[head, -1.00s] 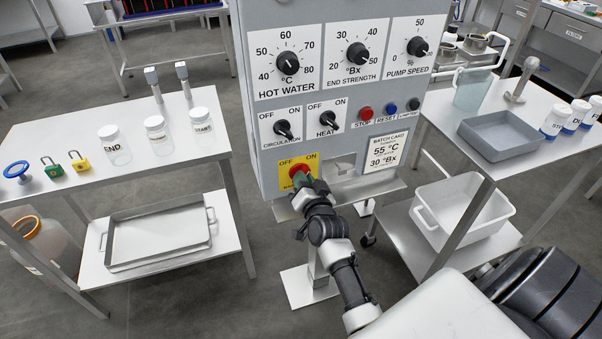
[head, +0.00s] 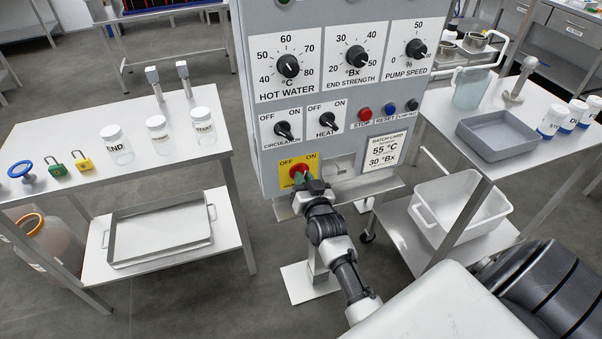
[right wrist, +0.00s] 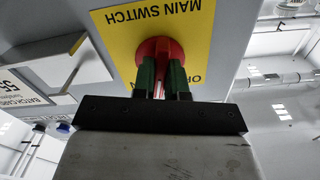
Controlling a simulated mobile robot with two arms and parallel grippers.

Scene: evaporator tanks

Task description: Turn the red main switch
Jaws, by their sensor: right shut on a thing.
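The red main switch (head: 296,169) sits on a yellow plate (head: 285,163) marked OFF and ON at the lower left of the grey control panel. My right gripper (head: 304,180) is shut on it, with its green fingers in front of the plate. In the right wrist view the red switch (right wrist: 156,48) fills the space between the two fingers (right wrist: 163,75), and its red grip shows between them. The plate reads MAIN SWITCH upside down there. The fingers partly hide the switch, so I cannot tell its exact angle. My left gripper is not in view.
Above the plate are the circulation knob (head: 284,130), heat knob (head: 327,121) and stop button (head: 365,114). A batch card (head: 385,152) is to the right. Side tables with jars (head: 117,145) and a grey tray (head: 462,128) stand left and right.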

